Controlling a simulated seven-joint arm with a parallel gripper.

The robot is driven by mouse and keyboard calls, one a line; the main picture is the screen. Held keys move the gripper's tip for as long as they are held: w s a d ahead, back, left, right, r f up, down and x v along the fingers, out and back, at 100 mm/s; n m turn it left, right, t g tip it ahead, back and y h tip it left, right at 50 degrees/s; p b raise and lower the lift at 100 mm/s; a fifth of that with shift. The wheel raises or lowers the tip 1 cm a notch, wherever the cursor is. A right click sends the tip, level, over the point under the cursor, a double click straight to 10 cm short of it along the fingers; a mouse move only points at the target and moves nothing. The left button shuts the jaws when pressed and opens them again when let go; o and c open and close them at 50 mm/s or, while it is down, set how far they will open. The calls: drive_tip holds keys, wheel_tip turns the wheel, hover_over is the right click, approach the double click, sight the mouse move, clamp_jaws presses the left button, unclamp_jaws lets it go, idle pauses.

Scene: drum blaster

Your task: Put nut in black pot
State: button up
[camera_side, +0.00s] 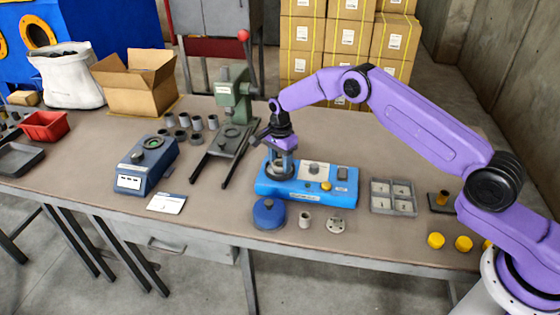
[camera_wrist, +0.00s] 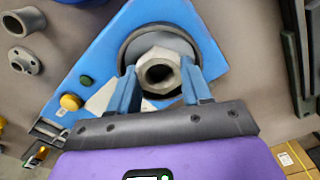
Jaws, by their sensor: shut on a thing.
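My gripper (camera_side: 281,148) hangs over the left end of the blue machine (camera_side: 330,188), pointing down. In the wrist view, my gripper's two blue fingers (camera_wrist: 160,80) are shut on a grey metal nut (camera_wrist: 158,54), one on each side, with its hole facing the camera. Behind the nut is a round dark-rimmed vessel (camera_wrist: 126,47) on the blue machine, which seems to be the black pot. The nut overlaps its opening in this view. How high the nut is above the vessel, or whether it is inside, I cannot tell. In the side view the fingers hide the nut.
A blue round lidded pot (camera_side: 269,214), a grey ring (camera_side: 305,219) and a flanged disc (camera_side: 336,224) stand in front of the machine. A green press (camera_side: 232,100) stands behind left. A divided grey tray (camera_side: 393,197) lies to the right. Yellow caps (camera_side: 436,240) are near the front edge.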

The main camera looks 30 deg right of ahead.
sight(280, 163)
drive_tip(key=o, duration=1)
drive_tip(key=shift+f, duration=0.1)
wheel_tip(280, 163, up, 12)
drive_tip(key=shift+r, duration=0.2)
